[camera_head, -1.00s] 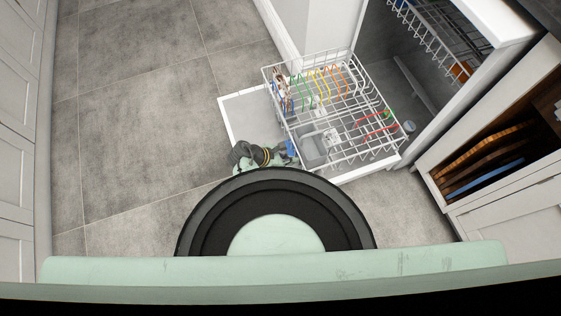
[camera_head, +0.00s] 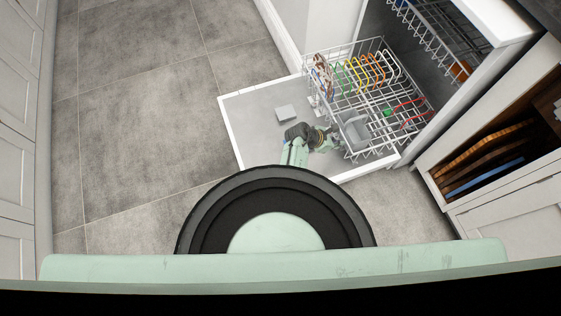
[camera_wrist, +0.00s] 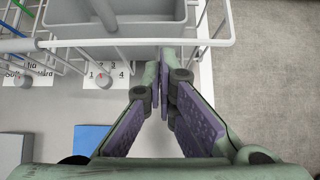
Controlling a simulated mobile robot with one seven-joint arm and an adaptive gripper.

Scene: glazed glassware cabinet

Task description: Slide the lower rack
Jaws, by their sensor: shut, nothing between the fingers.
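The lower rack (camera_head: 352,66) is a white wire basket with coloured tines, partly out of the dishwasher over its open door (camera_head: 262,140). A grey cutlery basket (camera_head: 355,131) sits in its front part. My gripper (camera_head: 328,140) is at the rack's front edge, above the door. In the wrist view my gripper (camera_wrist: 162,70) is shut and empty, its fingertips close to the rack's front wire (camera_wrist: 130,42). I cannot tell whether they touch the wire. The grey basket (camera_wrist: 120,15) also shows there, behind the wire.
The upper rack (camera_head: 445,30) is inside the dishwasher. A cabinet with upright boards (camera_head: 487,157) stands to the right. A small grey square (camera_head: 286,112) is on the door. The tiled floor (camera_head: 150,110) on the left is clear.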

